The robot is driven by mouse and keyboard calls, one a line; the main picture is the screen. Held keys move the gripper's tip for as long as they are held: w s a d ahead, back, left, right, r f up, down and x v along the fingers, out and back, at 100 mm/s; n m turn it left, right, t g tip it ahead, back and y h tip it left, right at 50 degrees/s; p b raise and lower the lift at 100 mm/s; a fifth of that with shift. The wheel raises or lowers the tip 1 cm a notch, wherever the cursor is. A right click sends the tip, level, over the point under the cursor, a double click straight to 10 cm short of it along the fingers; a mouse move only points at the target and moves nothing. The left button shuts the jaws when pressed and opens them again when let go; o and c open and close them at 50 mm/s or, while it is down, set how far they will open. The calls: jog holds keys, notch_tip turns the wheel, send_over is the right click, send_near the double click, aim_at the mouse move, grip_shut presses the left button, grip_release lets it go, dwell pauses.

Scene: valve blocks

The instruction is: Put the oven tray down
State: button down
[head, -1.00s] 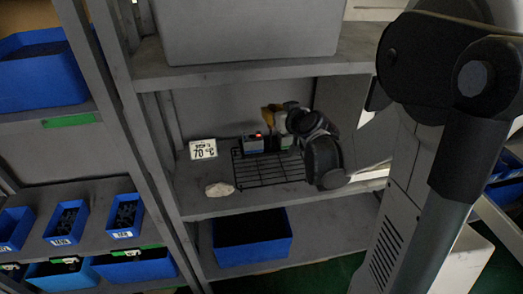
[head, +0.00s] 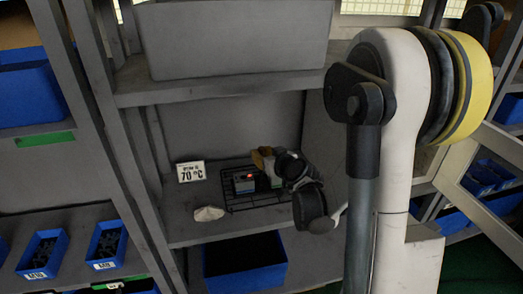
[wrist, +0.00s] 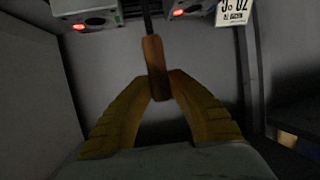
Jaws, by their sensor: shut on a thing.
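The oven tray is a black wire rack (head: 258,201) on the middle shelf level, in the open bay. A grey block with a red light (head: 244,182) stands on it, with a second block (head: 276,181) partly hidden by my gripper. My gripper (head: 262,158) is at the rack's back right. In the wrist view my yellow fingers (wrist: 158,80) are shut on the tray's wooden handle (wrist: 155,55), with a dark rod beyond it. The two blocks show at the top left (wrist: 92,18) and top right (wrist: 188,8). I cannot tell whether the rack touches the shelf.
A white 70 °C sign (head: 191,171) stands left of the rack. A pale lump (head: 209,213) lies at the front left of the shelf. Upright posts bound the bay.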

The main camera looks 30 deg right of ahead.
jog(key=shift+r, duration=0.15)
jog(key=c, duration=1.4)
grip_release()
jog(key=shift+o, duration=0.2)
